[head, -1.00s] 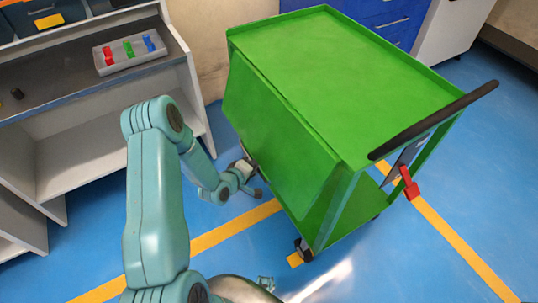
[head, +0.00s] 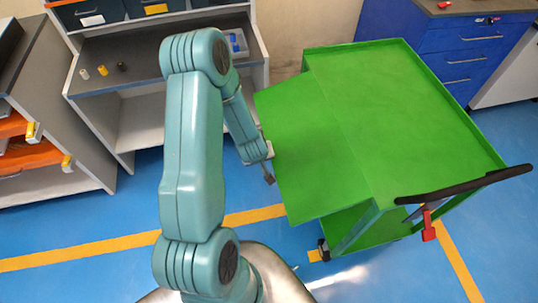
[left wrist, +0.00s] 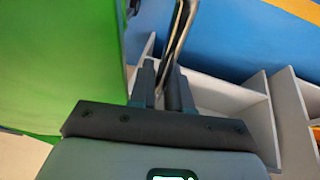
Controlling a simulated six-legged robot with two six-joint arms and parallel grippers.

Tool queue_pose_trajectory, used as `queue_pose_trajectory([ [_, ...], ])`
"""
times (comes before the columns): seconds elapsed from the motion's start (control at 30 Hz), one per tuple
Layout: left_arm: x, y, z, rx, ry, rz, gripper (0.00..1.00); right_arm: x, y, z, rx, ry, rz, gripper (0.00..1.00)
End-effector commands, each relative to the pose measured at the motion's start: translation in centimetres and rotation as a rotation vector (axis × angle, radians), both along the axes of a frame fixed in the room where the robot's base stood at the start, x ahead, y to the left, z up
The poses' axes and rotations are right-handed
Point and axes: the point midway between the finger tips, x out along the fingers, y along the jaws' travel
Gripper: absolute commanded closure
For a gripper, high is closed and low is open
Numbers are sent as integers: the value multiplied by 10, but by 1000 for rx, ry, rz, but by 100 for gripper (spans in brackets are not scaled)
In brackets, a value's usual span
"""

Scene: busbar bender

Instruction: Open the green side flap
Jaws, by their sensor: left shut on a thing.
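The green side flap (head: 305,150) is swung up on the left side of the green cart (head: 390,110). It stands out nearly level with the cart top, sloping slightly down to its outer edge. My left gripper (head: 267,165) is at that outer edge, partly hidden by my forearm. The flap's green face (left wrist: 65,60) fills the left of that view. My right gripper is not in view.
A grey shelf unit (head: 125,125) with small pegs on top stands behind my left arm. A blue drawer cabinet (head: 470,60) is behind the cart. The cart has a black push handle (head: 465,185) and a red tag (head: 428,225). Blue floor at front left is clear.

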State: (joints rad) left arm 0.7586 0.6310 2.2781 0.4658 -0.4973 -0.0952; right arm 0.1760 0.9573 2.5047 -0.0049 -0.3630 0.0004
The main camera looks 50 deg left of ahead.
Motion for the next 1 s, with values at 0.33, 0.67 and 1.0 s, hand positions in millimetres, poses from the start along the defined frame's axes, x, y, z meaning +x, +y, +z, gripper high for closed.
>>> queue_pose_trajectory([
  [0.33,-5,5,64,6,-5,3,100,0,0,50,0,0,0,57],
  [0.67,-5,4,83,5,-4,3,100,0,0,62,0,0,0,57],
  [1.0,-4,5,86,8,-8,4,100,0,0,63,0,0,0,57],
])
